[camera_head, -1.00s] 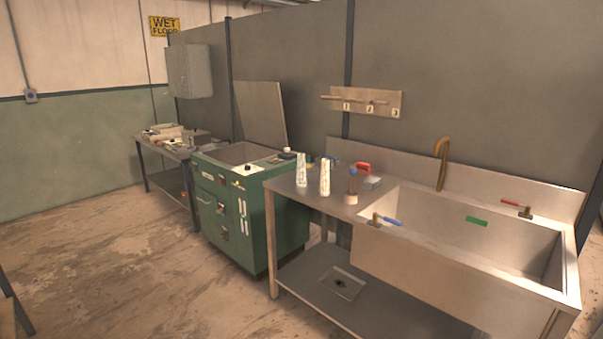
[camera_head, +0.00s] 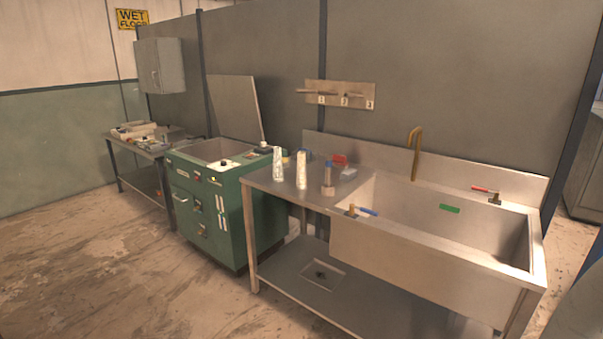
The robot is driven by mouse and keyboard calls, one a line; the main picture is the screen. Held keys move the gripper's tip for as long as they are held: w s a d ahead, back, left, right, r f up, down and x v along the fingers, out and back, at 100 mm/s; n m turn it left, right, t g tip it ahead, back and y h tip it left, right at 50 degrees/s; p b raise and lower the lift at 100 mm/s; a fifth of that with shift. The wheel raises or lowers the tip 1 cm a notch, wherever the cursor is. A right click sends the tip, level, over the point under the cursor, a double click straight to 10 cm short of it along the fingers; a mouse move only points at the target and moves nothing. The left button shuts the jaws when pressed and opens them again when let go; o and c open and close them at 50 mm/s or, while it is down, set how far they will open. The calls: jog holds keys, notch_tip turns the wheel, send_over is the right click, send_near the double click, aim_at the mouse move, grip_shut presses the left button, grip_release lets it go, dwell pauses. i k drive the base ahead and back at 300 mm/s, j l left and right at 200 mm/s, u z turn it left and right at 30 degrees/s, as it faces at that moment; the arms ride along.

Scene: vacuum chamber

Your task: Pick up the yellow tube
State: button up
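I cannot single out a loose yellow tube with certainty. A bent brass-yellow pipe (camera_head: 414,152) stands upright at the back edge of the sink, hooked over at its top. A tiny yellow item (camera_head: 286,160) sits behind the bottles on the sink counter, too small to make out. My gripper is not in view.
The steel sink (camera_head: 425,262) has a counter holding two pale bottles (camera_head: 301,171) and a brown-and-blue bottle (camera_head: 328,182). A green machine (camera_head: 215,222) with a raised lid and a cluttered table (camera_head: 150,153) stand left. Floor (camera_head: 100,265) at front left is clear.

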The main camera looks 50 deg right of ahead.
aim_at(302, 182)
jog(key=z, duration=4.25)
jog(key=u, duration=3.05)
jog(key=i+j+u, duration=0.1)
jog(key=i+u, duration=0.4)
